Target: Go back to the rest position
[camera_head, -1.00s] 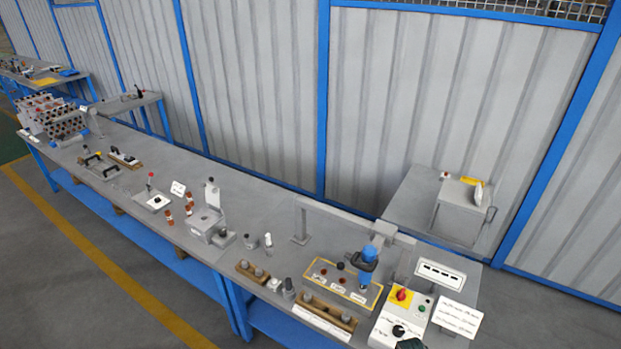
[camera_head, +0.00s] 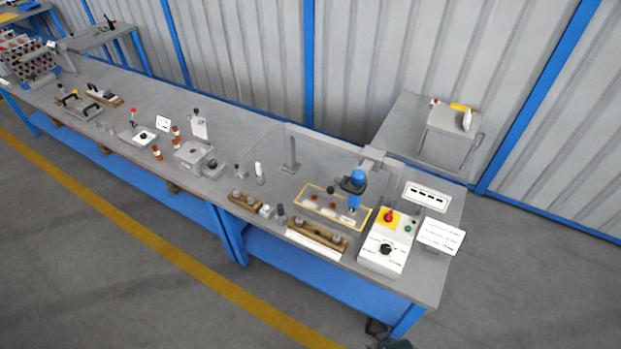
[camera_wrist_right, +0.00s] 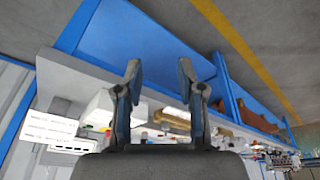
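My right gripper (camera_head: 378,330) shows only in part at the bottom edge of the head view, in front of the bench's near edge and apart from the control box. In the right wrist view my right gripper (camera_wrist_right: 158,75) has its two fingers spread wide, with nothing held between them. My left gripper is in neither current view. The long grey workbench (camera_head: 270,130) with a blue frame runs across the head view, and its edge and blue lower shelf also show in the wrist view.
A control box (camera_head: 385,250) with a red knob stands at the bench's right end. Beside it are a blue-topped tool (camera_head: 355,185) and wooden holders (camera_head: 317,236). A side table (camera_head: 405,120) stands behind. The floor in front, with a yellow line (camera_head: 190,265), is clear.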

